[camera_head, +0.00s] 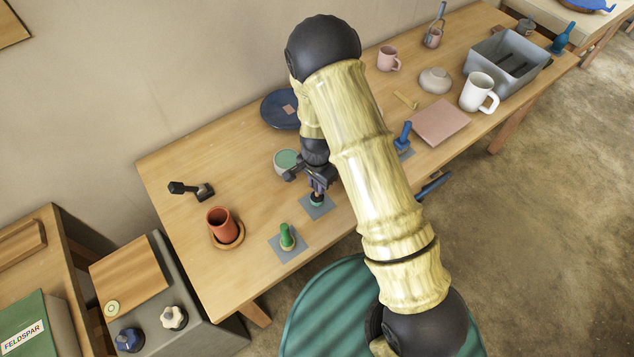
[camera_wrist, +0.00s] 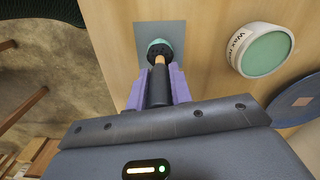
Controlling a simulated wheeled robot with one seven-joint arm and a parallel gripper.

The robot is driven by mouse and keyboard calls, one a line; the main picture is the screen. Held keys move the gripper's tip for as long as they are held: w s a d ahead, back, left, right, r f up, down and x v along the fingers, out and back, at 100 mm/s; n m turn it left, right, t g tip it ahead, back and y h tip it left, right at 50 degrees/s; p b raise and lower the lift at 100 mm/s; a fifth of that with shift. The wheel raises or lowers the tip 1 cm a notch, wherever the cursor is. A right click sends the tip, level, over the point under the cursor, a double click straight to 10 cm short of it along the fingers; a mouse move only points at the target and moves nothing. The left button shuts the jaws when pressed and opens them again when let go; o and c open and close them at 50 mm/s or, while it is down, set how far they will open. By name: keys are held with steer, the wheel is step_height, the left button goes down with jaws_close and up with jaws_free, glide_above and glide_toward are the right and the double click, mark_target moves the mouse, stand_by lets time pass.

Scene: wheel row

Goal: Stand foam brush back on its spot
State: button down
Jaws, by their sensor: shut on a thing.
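The foam brush (camera_wrist: 160,50) has a dark handle, a short wooden neck and a round dark head with teal foam. In the wrist view my gripper (camera_wrist: 156,84) is shut on its handle, between two purple fingers. The foam end points away from the gripper, over a grey square spot (camera_wrist: 178,33). In the head view my gripper (camera_head: 318,188) holds the brush (camera_head: 317,200) low and about upright over that grey square (camera_head: 325,209). I cannot tell whether the foam touches it. My arm hides part of the table behind.
A green-topped wax tin (camera_head: 287,160) stands close behind my gripper. A green tool (camera_head: 287,237) and a blue tool (camera_head: 403,134) stand on other grey squares. A terracotta cup (camera_head: 220,224), pink block (camera_head: 440,122), white mug (camera_head: 478,93) and grey bin (camera_head: 507,65) share the table.

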steer(key=shift+f+b, duration=0.35)
steer(key=shift+f, duration=0.15)
steer(key=c, duration=1.2)
jaws_free()
steer(key=shift+o, duration=0.2)
steer(key=shift+r+p, duration=2.85)
steer(key=shift+r, duration=0.7)
steer(key=shift+w+r+p, duration=0.1)
steer(key=shift+r+p, duration=0.25)
steer(key=shift+r, duration=0.15)
steer(key=shift+a, duration=0.1)
